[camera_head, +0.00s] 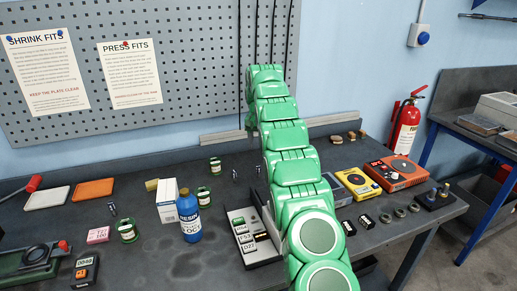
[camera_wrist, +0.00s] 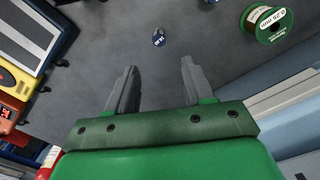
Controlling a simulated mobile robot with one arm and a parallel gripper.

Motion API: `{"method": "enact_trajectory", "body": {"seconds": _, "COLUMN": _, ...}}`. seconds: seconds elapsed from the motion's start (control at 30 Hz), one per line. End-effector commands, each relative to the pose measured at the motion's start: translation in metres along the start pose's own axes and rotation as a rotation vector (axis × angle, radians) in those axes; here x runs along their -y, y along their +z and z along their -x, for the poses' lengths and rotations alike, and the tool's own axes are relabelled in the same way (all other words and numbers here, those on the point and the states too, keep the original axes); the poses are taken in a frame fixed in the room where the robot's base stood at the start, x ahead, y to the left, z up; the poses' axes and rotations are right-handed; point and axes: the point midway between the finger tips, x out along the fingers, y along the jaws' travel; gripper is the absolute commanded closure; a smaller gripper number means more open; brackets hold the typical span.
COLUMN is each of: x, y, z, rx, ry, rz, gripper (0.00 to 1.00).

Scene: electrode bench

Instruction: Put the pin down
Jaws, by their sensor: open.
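My gripper (camera_wrist: 156,80) shows in the wrist view with its two grey fingers apart and nothing between them. A small dark-blue pin with a white mark (camera_wrist: 159,38) is on the grey bench top just beyond the fingertips, apart from them. I cannot tell for certain which one the wrist view shows.
A green wire spool (camera_wrist: 267,22) is right of the pin in the wrist view. A yellow device (camera_head: 358,184) and a red device (camera_head: 396,173) stand right of my arm. A blue bottle (camera_head: 189,217) and a labelled tray (camera_head: 262,258) are on the left. The pegboard (camera_head: 190,60) rises behind.

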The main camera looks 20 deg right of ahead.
Motion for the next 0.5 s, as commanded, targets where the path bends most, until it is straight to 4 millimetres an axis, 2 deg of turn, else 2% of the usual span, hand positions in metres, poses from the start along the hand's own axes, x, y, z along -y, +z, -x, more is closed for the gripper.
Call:
{"method": "enact_trajectory", "body": {"seconds": 0.33, "x": 0.000, "y": 0.000, "z": 0.005, "rx": -0.001, "ry": 0.000, "rz": 0.000, "gripper": 0.48}}
{"method": "enact_trajectory", "body": {"seconds": 0.5, "x": 0.001, "y": 0.011, "z": 0.014, "rx": 0.006, "ry": 0.007, "rz": 0.011, "gripper": 0.48}}
